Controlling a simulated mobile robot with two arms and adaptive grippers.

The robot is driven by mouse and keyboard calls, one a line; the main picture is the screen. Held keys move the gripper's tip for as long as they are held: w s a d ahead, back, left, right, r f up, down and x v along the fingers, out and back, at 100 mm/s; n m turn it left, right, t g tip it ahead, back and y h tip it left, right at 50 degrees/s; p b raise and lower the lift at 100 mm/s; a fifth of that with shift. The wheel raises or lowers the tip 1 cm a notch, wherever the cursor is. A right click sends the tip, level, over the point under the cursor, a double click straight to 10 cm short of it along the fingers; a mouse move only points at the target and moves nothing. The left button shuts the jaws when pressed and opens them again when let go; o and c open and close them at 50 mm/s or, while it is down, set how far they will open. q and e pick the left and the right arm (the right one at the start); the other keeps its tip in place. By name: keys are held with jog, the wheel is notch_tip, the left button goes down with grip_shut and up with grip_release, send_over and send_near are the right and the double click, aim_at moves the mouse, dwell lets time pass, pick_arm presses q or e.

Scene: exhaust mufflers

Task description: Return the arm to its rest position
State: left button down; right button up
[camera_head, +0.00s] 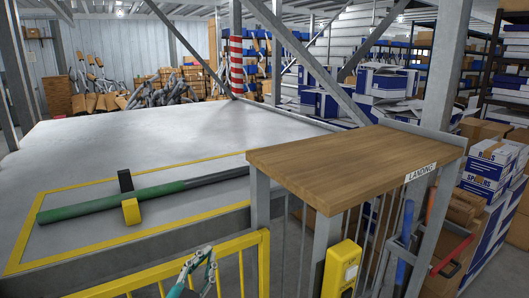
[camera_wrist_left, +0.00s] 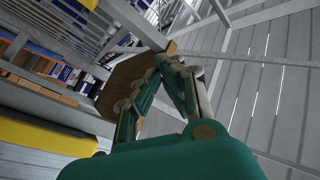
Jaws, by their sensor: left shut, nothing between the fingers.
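My left gripper (camera_head: 207,254) shows at the bottom of the head view, in front of the yellow railing and left of the wooden-topped stand. It is teal and grey, and its fingers point up. In the left wrist view the fingers of this gripper (camera_wrist_left: 172,62) come together at their tips with nothing between them. Most of the left arm is below the head view's edge. My right gripper is not in view.
A yellow railing (camera_head: 251,262) runs close by the gripper. A wooden top (camera_head: 350,165) marked LANDING stands to the right. Behind lies a grey platform (camera_head: 130,140) with a green and dark pole (camera_head: 90,210). Boxes (camera_head: 485,165) are stacked at right.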

pick_arm(q)
jog(key=s+a+f+n+g+y, duration=0.3)
jog(key=s+a+f+g, duration=0.15)
jog(key=f, duration=0.35)
jog(key=s+a+f+n+g+y, duration=0.3)
jog(key=s+f, duration=0.2)
jog(key=f, duration=0.3)
jog(key=s+f+n+g+h, duration=0.1)
jog(key=s+f+g, duration=0.35)
jog(key=s, duration=0.55)
jog(key=s+f+g, duration=0.4)
jog(key=s+f, duration=0.2)
jog(key=s, duration=0.4)
notch_tip(320, 180, down, 25)
jog(key=g, duration=0.1)
jog(key=s+a+f, duration=0.2)
jog(key=s+f, duration=0.6)
jog(key=s, duration=0.1)
jog(key=s+a+f+g, duration=0.1)
jog(key=s+f, duration=0.8)
jog(key=shift+a+g, duration=0.3)
jog(key=shift+a, duration=0.05)
